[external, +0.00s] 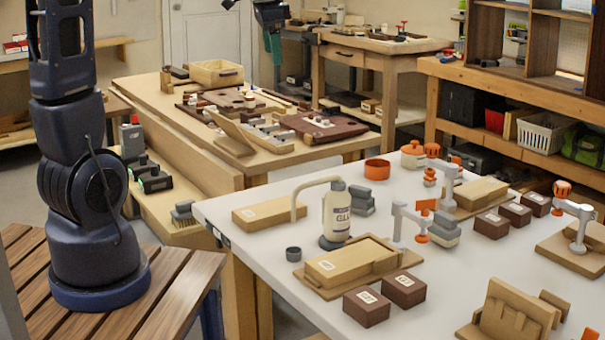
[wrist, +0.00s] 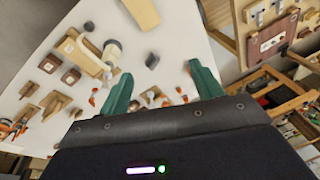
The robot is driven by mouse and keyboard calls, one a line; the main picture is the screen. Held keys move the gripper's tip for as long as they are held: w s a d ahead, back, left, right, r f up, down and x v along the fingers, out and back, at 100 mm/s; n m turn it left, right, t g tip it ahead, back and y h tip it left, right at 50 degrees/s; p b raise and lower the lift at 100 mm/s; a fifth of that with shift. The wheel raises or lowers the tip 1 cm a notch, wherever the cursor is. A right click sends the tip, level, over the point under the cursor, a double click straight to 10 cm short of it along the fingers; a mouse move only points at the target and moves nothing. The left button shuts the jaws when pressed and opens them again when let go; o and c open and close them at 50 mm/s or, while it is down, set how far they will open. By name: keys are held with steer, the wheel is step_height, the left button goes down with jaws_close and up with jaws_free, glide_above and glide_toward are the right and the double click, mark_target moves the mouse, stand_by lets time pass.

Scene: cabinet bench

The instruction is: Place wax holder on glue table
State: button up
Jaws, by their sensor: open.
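The white glue table (external: 330,285) fills the right front of the external view and also shows in the wrist view (wrist: 75,130). A white glue bottle (external: 336,213) stands on it, beside a small dark grey cup (external: 293,254) and an orange ring-shaped bowl (external: 377,169). I cannot tell which thing is the wax holder. My gripper (wrist: 159,72) is open in the wrist view, green fingers wide apart with nothing between them, above the table scene. In the external view, part of my gripper (external: 272,42) shows high at the top centre, apart from everything below.
Wood blocks, dark boxes (external: 370,306) and small clamp-like stands (external: 400,225) crowd the glue table. Its front left corner area is bare. A wooden workbench (external: 150,95) with trays and tools stands behind, and shelving (external: 500,85) lines the right.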

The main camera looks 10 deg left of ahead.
steer(key=s+a+r+n+t, duration=0.1)
steer(key=s+a+n+t, duration=0.1)
steer(key=s+a+n, duration=1)
steer(key=s+a, duration=0.9)
steer(key=a, duration=0.2)
steer(key=shift+a+r+n+y, duration=0.2)
steer(key=shift+r+n+y, duration=0.1)
steer(key=shift+n, duration=0.1)
